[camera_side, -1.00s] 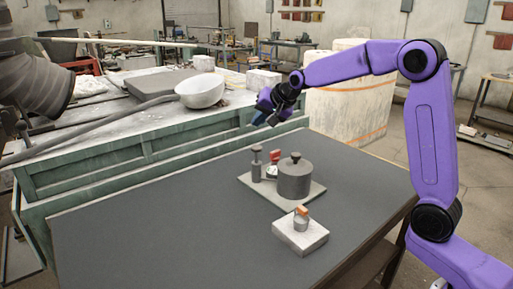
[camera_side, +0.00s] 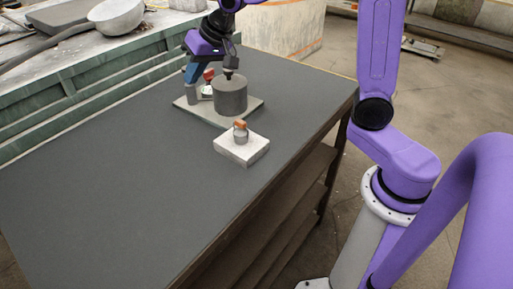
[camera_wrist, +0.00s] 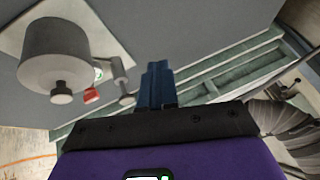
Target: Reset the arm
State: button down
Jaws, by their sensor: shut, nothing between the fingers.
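My gripper (camera_side: 194,72) is shut and empty, at the back of the dark table (camera_side: 110,150). In the side view its blue fingers overlap the top of a thin grey post; I cannot tell whether they touch. In the wrist view the shut fingers (camera_wrist: 157,85) are apart from the knobbed post (camera_wrist: 122,80). A dark grey lidded pot (camera_side: 230,97) stands upright beside the post on a pale slab (camera_side: 252,105). A small red-topped item (camera_side: 208,75) is between them, partly hidden in the side view.
A white block (camera_side: 243,151) bears a small grey cup with an orange top (camera_side: 240,130), in front of the slab. A green bench (camera_side: 95,75) with a pale bowl (camera_side: 117,15) runs behind the table. The table's left and front are clear.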

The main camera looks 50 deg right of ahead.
jog(key=s+a+f+n+g, duration=0.1)
jog(key=s+f+n+g, duration=0.15)
jog(key=s, duration=0.65)
jog(key=s+a+f+n+g, duration=0.1)
jog(key=s+n, duration=0.3)
jog(key=s, duration=0.4)
jog(key=s+d+f+n+g+h, duration=0.1)
jog(key=s+d+n, duration=0.2)
jog(key=s, duration=0.5)
jog(key=s+d+f+n+g+h, duration=0.1)
jog(key=s+d+n, duration=0.3)
jog(key=s, duration=0.4)
jog(key=shift+s+f+n, duration=0.3)
jog(key=shift+f+n, duration=0.05)
jog(key=shift+f, duration=0.4)
jog(key=shift+a, duration=0.1)
